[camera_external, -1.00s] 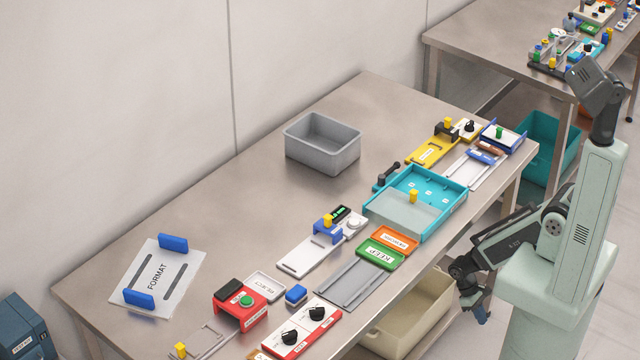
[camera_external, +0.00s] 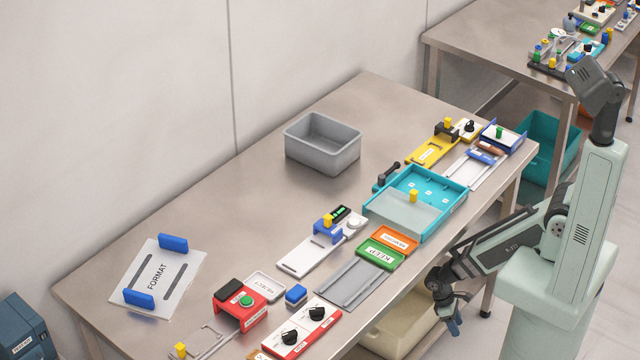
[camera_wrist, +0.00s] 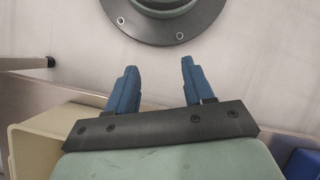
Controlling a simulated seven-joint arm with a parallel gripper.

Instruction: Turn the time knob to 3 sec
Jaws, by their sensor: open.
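A red-edged white panel (camera_external: 301,331) lies at the table's front edge, in the lower middle of the external view. It carries two black knobs, a left one (camera_external: 289,337) and a right one (camera_external: 317,313). Their labels and settings are too small to read, so I cannot tell which is the time knob. My gripper (camera_external: 454,327) is in front of the table, to the right of the panel and well apart from it. In the wrist view my gripper (camera_wrist: 158,73) has its blue fingers apart with nothing between them. No knob shows there.
A beige bin (camera_external: 412,327) stands below the table edge near my gripper; it also shows in the wrist view (camera_wrist: 45,133). A red box with a green button (camera_external: 241,305), a blue block (camera_external: 296,294) and a grey slide plate (camera_external: 352,284) lie around the panel.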

